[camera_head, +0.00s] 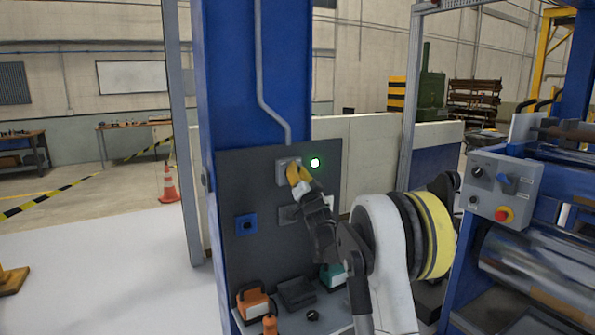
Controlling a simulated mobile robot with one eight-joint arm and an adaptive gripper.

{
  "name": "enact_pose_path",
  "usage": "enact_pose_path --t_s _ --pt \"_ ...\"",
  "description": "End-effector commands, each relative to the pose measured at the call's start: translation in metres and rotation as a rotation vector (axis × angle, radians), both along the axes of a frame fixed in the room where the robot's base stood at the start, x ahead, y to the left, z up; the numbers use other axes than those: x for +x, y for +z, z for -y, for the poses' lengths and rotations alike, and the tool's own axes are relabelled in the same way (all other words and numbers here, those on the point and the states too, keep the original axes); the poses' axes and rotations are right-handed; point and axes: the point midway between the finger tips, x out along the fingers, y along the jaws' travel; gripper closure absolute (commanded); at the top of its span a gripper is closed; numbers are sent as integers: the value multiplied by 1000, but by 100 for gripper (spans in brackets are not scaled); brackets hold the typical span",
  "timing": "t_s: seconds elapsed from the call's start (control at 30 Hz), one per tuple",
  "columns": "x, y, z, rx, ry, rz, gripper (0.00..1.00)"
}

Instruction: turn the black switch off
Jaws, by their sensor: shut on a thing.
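My gripper (296,174), with yellow fingers, is at a small light-grey switch box (283,169) on the dark panel (240,185). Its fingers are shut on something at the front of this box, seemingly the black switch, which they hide. The switch's position cannot be told.
A blue box (246,225) and a dark plate (288,214) are on the panel below. An orange-and-black device (253,302) stands on the shelf. At right, a grey control box (501,187) has knobs and a red button on yellow.

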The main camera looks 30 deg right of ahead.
Motion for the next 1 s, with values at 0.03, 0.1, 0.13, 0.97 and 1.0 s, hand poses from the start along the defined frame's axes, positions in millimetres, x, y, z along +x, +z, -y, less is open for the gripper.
enact_pose_path --t_s 0.03,0.1,0.13,0.97,1.0 --pt "0 1 0 -42 -1 2 100" --pt "0 1 -1 -107 -1 5 100" --pt "0 2 -1 -136 -1 5 100" --pt "-1 3 -16 -924 0 32 100" --pt "-1 3 -16 -958 0 33 100"
